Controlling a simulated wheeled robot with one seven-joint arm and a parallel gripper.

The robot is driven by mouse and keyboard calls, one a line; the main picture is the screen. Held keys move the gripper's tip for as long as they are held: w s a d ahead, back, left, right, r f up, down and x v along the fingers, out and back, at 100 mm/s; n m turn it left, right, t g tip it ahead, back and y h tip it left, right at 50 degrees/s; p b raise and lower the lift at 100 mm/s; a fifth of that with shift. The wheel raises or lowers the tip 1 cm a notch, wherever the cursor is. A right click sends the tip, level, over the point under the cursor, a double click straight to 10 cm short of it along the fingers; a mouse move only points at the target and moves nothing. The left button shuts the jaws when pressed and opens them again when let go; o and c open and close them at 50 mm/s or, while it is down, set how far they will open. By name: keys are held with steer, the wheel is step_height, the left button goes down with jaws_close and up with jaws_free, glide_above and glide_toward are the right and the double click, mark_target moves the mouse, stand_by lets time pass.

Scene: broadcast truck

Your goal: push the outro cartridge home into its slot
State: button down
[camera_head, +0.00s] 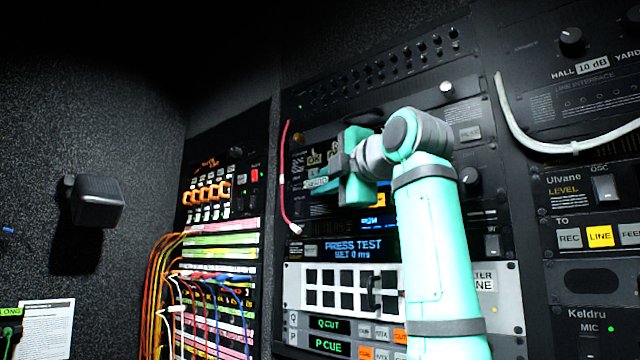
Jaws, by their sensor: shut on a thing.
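My gripper (334,168) is up against the front of the rack, left of my teal arm. It is shut on what looks like the outro cartridge (317,184), a small dark piece with a pale label that shows just left of the fingers. The label is too small to read surely. The slot is hidden behind my gripper and the cartridge, so I cannot tell how deep the cartridge sits.
A pink cable (284,185) loops down just left of my gripper. A display (352,246) reading "PRESS TEST" and a white button panel (293,279) sit below. A patch bay (222,285) with many cords is at left. A white cable (512,120) hangs at upper right.

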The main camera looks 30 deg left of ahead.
steer(key=shift+w, duration=0.2)
steer(key=c, duration=1.7)
jaws_free()
steer(key=shift+s, duration=0.1)
